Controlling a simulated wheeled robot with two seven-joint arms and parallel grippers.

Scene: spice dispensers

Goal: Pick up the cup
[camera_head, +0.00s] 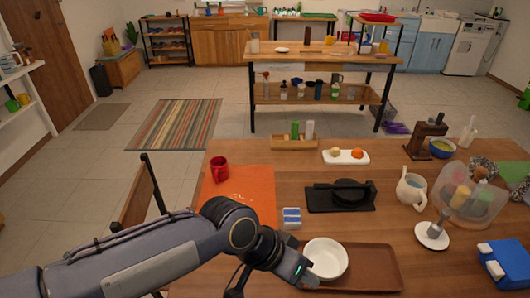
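A red cup (219,170) with a handle stands upright on an orange mat (248,190) at the table's left. My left arm reaches in from the lower left. Its gripper (310,280) is at the near left rim of a white bowl (327,259) on a brown tray (375,268). The fingers are small and partly hidden, so I cannot tell whether they are open or touch the bowl. The red cup is clear of the gripper, farther back and to the left. My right gripper is not in view.
A blue and white box (291,217) and a black stand (341,195) are beyond the bowl. A white pitcher (411,190), a clear-covered holder (468,197) and a blue container (504,262) are to the right. Bare wood shows around the mat's far side.

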